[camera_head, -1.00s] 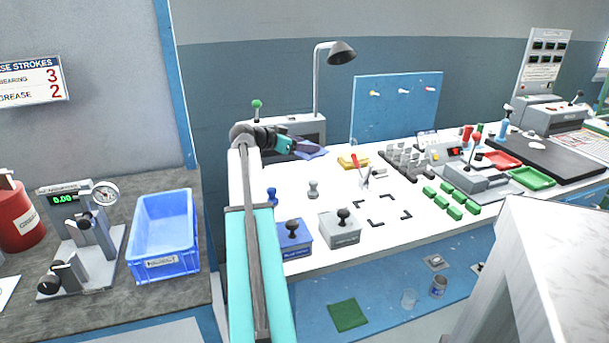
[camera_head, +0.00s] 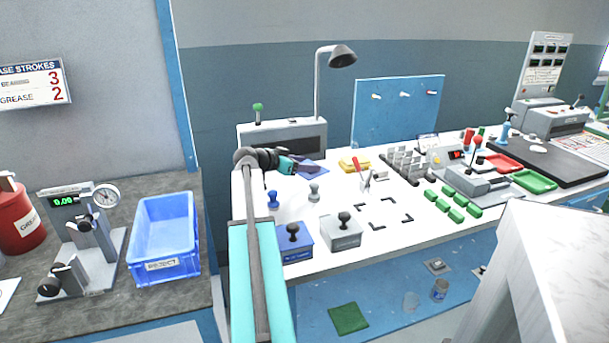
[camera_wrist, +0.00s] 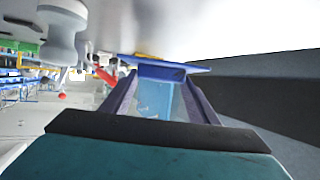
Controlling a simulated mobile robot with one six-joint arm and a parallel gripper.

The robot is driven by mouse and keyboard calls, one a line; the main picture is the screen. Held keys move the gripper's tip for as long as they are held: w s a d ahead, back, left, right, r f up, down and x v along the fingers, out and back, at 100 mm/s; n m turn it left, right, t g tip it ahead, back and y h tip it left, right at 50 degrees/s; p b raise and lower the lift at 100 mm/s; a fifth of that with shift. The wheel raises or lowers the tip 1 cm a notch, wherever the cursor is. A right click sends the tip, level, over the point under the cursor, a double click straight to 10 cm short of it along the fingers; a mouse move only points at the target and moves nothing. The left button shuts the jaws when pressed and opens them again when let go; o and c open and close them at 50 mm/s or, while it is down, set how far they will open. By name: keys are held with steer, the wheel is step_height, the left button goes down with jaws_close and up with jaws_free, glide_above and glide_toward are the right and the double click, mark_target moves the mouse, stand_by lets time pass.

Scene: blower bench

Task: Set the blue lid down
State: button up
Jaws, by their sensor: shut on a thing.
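My gripper (camera_head: 297,166) is over the back left of the white bench and shut on the blue lid (camera_head: 313,170). In the wrist view its two purple-grey fingers (camera_wrist: 162,98) reach forward to the lid (camera_wrist: 160,69), a thin flat blue plate seen nearly edge-on. The lid lies about level, close to the white bench top (camera_head: 335,205), in front of the grey machine. I cannot tell whether it touches the bench. The fingers and arm hide part of it.
A grey stamp (camera_head: 314,193), a blue stamp (camera_head: 273,198) and a yellow block (camera_head: 354,165) stand nearby. A blue box (camera_head: 294,243) and a grey box (camera_head: 343,233) with black knobs are at the front edge. Black corner marks (camera_head: 384,213) frame a clear patch.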

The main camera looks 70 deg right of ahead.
mark_target(300, 173)
steer(key=shift+f, duration=0.1)
steer(key=shift+f, duration=1.75)
steer(key=shift+f, duration=0.15)
steer(key=o, duration=1.2)
steer(key=shift+c, duration=0.2)
steer(key=shift+r, duration=0.2)
steer(key=v, duration=1.1)
steer(key=shift+w+a+f, duration=0.15)
steer(key=shift+w+a+r, duration=0.15)
steer(key=shift+a+r, duration=0.05)
steer(key=shift+a, duration=0.1)
